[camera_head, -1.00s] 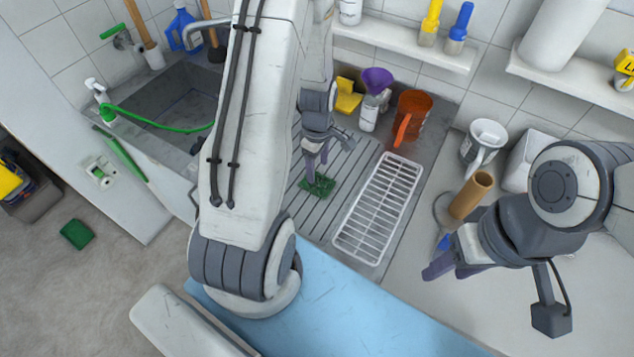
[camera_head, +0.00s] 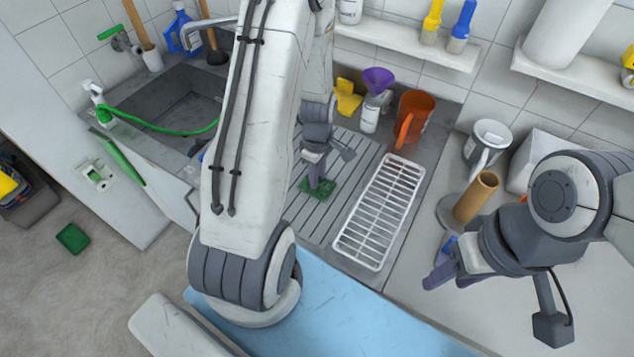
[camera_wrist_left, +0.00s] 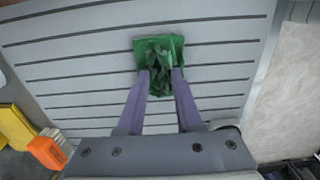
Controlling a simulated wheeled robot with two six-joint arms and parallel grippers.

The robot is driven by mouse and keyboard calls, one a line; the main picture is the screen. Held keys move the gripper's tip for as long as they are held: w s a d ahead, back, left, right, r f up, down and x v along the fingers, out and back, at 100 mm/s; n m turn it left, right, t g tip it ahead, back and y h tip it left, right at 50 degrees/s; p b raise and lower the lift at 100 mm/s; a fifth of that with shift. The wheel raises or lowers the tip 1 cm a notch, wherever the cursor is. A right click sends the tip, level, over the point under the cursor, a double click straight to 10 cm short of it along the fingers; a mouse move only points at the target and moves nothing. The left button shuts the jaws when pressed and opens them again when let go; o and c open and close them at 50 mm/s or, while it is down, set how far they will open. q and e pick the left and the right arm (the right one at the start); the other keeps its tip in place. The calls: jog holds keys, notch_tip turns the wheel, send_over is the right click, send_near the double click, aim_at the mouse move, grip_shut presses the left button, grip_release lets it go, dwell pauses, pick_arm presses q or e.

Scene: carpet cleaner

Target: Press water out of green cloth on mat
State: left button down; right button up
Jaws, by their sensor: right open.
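The green cloth (camera_head: 327,188) lies on the grey ribbed mat (camera_head: 345,170) beside the sink. In the left wrist view the cloth (camera_wrist_left: 160,42) has a flat back edge and a crumpled middle. My left gripper (camera_head: 316,184) points down with its fingertips at the cloth. In the left wrist view its two purple fingers (camera_wrist_left: 162,74) stand apart, with bunched cloth between their tips. Whether they clamp the cloth cannot be told. My right gripper (camera_head: 440,277) is open, over the counter at the right, away from the cloth. No water can be made out.
A white rack (camera_head: 380,212) lies right of the cloth. Behind stand an orange jug (camera_head: 415,112), a bottle with a purple funnel (camera_head: 378,80) and a yellow object (camera_head: 347,98). The sink (camera_head: 180,105) is at the left. A brown tube (camera_head: 476,196) stands near my right gripper.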

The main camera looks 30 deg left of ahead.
pick_arm(q)
jog(key=shift+r+p, duration=2.7)
jog(key=shift+r, duration=0.35)
